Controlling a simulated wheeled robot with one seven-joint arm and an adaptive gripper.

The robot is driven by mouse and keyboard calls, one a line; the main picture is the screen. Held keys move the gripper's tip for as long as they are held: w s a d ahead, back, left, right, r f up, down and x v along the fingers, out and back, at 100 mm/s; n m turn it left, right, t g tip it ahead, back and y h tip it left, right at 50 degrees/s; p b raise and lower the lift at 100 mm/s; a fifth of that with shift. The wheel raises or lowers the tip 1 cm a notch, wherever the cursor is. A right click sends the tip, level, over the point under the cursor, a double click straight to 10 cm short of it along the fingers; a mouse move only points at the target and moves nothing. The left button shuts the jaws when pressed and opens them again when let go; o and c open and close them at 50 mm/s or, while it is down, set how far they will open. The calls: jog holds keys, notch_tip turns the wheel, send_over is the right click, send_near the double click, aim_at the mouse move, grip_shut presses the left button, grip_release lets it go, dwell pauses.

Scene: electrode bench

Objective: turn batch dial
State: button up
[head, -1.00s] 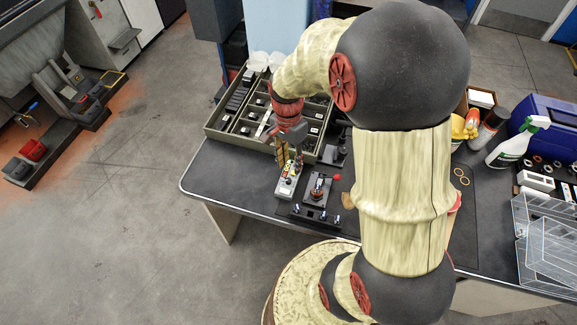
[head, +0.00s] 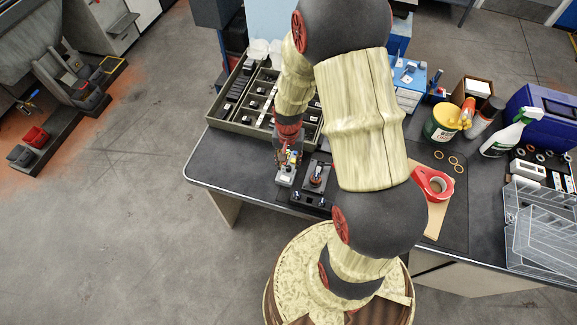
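A small light grey device (head: 285,177) with coloured parts on top stands near the left end of the dark bench (head: 225,160). A dark unit with a black and red top (head: 317,176) stands just right of it. I cannot tell which carries the batch dial; no dial marking is readable. My gripper (head: 289,157) points down at the top of the light grey device. The fingers overlap the device in view, so contact is unclear. They are too small and covered to show whether they are open or shut.
A compartment tray (head: 232,126) with dark parts lies behind my gripper. The bench's left front corner is clear.

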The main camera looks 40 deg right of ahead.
aim_at(289, 169)
jog(key=shift+f, duration=1.3)
jog(key=shift+c, duration=0.9)
grip_shut()
